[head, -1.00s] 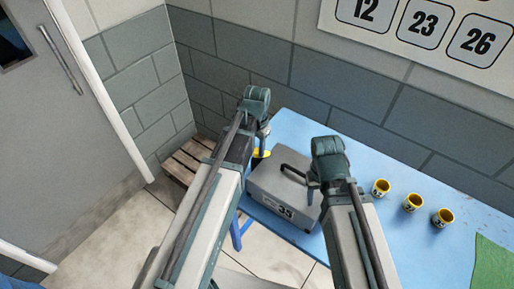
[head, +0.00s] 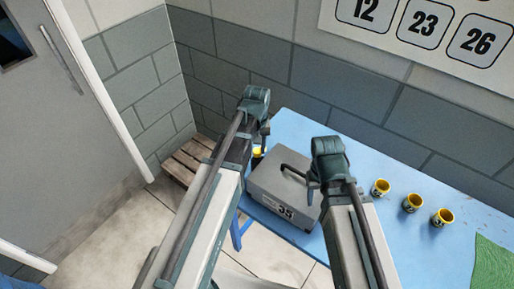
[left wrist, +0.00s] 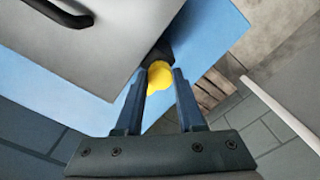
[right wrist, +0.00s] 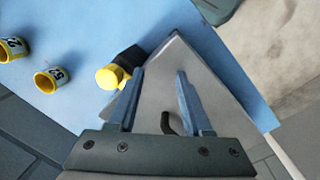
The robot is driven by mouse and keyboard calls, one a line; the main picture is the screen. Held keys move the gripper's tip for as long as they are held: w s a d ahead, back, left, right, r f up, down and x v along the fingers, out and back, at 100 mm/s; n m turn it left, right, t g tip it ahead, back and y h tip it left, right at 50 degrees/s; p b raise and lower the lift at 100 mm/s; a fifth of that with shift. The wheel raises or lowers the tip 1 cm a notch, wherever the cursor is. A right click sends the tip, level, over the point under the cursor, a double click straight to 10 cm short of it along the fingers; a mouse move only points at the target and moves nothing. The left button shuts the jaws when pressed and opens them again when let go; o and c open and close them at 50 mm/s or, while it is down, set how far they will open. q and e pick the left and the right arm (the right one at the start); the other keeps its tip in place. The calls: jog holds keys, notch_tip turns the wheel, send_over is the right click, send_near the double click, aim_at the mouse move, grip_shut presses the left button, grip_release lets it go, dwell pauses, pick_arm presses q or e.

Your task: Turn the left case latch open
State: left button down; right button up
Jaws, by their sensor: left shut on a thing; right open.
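The grey case (head: 280,187) with a dark handle and a "35" label stands on the blue table. Its left latch has a yellow knob (left wrist: 159,76) on a dark base, at the case's side. My left gripper (head: 264,132) is shut on this knob, which sits between its fingertips in the left wrist view. In the head view only a small part of the latch (head: 257,151) shows beside my left arm. My right gripper (right wrist: 160,75) is open and empty over the case's right part. Another yellow knob (right wrist: 109,77) on a dark base shows beside the case in the right wrist view.
Several yellow numbered cups, such as this one (head: 412,202), stand on the blue table (head: 400,240) to the right of the case. A green mat (head: 492,255) lies at the right. A wooden pallet (head: 185,160) is on the floor at the left, near the wall.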

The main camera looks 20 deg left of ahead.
aim_at(257, 151)
pick_arm(q)
jog(key=shift+n, duration=0.4)
jog(key=c, duration=0.5)
grip_release()
pick_arm(e)
jog(key=shift+r, duration=0.1)
pick_arm(q)
notch_tip(257, 151, up, 14)
jog(key=p, duration=1.3)
jog(key=shift+f+p, duration=0.1)
jog(key=shift+p, duration=0.3)
pick_arm(e)
notch_tip(257, 151, up, 14)
jog(key=shift+f, duration=0.2)
pick_arm(q)
jog(key=shift+f, duration=0.1)
